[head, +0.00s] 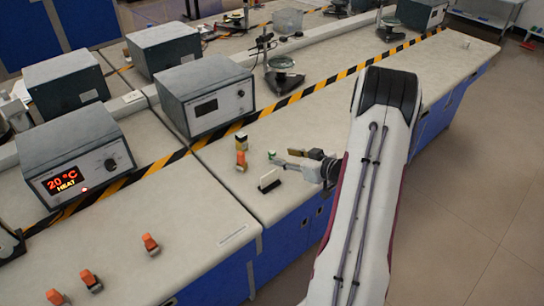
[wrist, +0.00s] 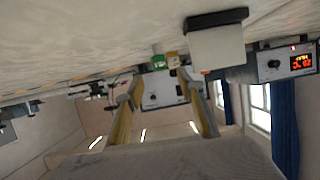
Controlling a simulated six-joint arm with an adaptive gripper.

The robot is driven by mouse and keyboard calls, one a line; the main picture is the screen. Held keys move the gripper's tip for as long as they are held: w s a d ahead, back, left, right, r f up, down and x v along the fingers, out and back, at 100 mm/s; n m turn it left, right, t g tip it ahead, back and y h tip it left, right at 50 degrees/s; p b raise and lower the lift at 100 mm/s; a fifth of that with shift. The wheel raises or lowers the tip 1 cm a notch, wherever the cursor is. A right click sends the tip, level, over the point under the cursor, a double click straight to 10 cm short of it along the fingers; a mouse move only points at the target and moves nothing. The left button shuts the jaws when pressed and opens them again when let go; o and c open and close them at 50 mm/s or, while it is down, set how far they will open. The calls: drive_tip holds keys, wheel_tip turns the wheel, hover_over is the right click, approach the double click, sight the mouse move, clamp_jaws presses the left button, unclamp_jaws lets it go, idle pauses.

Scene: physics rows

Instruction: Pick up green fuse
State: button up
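A small green fuse (head: 271,154) stands on the pale bench in the head view, just left of my gripper's tips. In the wrist view, which is upside down, the green fuse (wrist: 158,62) shows beyond the fingers, near the middle. My gripper (head: 286,158) is low over the bench near its front edge, pointing left. In the wrist view my gripper (wrist: 158,90) has its two fingers spread wide with nothing between them. The green fuse appears apart from the fingers.
A white plate in a black base (head: 269,182) stands close to my gripper; it also shows in the wrist view (wrist: 216,48). Orange and yellow pieces (head: 241,158) stand farther left. Orange pieces (head: 90,281) lie at the front left. Grey instrument boxes (head: 205,95) stand behind the striped tape.

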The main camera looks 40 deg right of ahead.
sight(275, 154)
drive_tip(key=shift+w, duration=0.1)
drive_tip(key=shift+x, duration=1.25)
drive_tip(key=shift+x, duration=2.6)
drive_tip(key=c, duration=1.1)
